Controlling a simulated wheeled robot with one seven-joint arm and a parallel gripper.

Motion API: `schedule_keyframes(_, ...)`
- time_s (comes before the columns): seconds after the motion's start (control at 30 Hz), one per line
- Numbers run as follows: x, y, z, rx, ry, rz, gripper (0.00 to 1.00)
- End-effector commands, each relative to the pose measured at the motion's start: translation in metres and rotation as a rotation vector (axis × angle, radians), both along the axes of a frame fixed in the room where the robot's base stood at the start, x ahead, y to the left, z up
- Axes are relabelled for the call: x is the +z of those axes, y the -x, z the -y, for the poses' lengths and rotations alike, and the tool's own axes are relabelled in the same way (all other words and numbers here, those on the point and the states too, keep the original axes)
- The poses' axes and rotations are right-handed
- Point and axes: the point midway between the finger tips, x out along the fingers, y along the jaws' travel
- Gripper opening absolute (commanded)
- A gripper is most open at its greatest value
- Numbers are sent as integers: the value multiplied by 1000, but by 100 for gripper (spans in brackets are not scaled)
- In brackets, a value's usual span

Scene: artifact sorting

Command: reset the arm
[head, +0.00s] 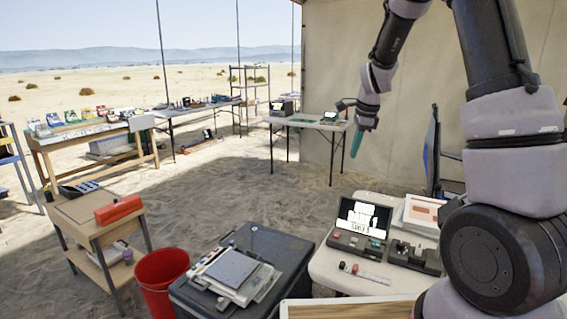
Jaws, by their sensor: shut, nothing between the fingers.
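My arm rises along the right side of the head view, and its upper part leaves the top of the picture. It comes back down near the middle, where my gripper (356,144) hangs pointing downward with teal fingertips. The gripper is shut and empty. In the picture it lies in front of the tan tent wall, above the ground and apart from the tables. The elbow of the arm is cut off by the top edge.
A white table (325,268) with a lit screen device (361,222) stands below the gripper. A dark case (262,243), a red bucket (161,275) and a wooden stand (85,217) with a red box (118,209) are to the left. Sandy floor (235,190) lies open mid-view.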

Motion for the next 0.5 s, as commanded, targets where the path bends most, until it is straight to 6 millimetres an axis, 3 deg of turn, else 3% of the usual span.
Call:
schedule_keyframes(0.03,25,14,2,56,-5,35,0)
schedule_keyframes(0.2,88,64,5,285,15,141,0)
schedule_keyframes(0.5,163,169,10,685,151,340,0)
